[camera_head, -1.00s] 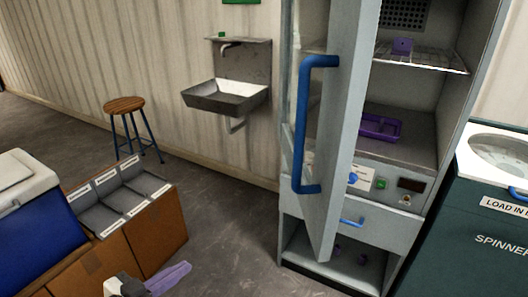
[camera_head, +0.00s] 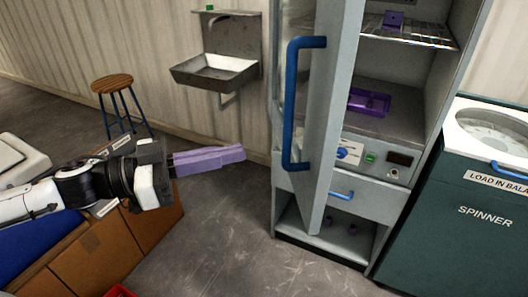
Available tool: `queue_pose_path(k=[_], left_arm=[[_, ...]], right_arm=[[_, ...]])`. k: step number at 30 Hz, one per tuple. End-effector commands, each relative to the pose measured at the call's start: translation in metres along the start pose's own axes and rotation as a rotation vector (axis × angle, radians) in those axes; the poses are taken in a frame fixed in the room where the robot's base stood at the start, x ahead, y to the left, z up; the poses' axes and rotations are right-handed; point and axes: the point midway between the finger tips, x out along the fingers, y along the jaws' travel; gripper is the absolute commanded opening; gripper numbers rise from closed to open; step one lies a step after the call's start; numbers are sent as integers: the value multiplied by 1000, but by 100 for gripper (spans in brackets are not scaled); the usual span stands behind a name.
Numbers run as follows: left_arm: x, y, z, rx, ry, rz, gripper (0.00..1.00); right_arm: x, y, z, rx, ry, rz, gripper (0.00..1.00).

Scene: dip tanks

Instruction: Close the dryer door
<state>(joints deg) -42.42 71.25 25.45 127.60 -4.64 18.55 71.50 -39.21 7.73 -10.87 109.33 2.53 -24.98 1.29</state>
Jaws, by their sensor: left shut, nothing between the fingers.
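The dryer (camera_head: 405,185) is a tall grey cabinet at the right of the middle. Its door (camera_head: 338,110) stands open, swung out toward me, with a long blue bar handle (camera_head: 289,105) on its left part. Inside I see a purple tray (camera_head: 368,101) on the floor of the chamber and a small purple item (camera_head: 393,20) on the wire rack. My left gripper (camera_head: 243,153) has purple fingers, shut and empty. It points right toward the door, a little left of the handle's lower end in the picture, and does not touch it. My right gripper is not in view.
The teal spinner (camera_head: 455,225) stands right of the dryer. A sink (camera_head: 213,72) hangs on the back wall and a stool (camera_head: 112,84) stands left of it. A wooden cabinet (camera_head: 95,250) lies under my left arm. The floor before the dryer is clear.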

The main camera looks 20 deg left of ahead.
Motion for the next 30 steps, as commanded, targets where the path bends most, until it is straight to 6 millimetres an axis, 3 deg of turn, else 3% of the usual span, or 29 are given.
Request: queue_pose_path(k=[10,23,30], left_arm=[[32,0,3,6,1,-1,0],[51,-1,0,5,1,-3,0],[62,-2,-2,-1,3,-7,0]], right_arm=[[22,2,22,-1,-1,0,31],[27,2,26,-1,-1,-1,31],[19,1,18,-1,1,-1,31]])
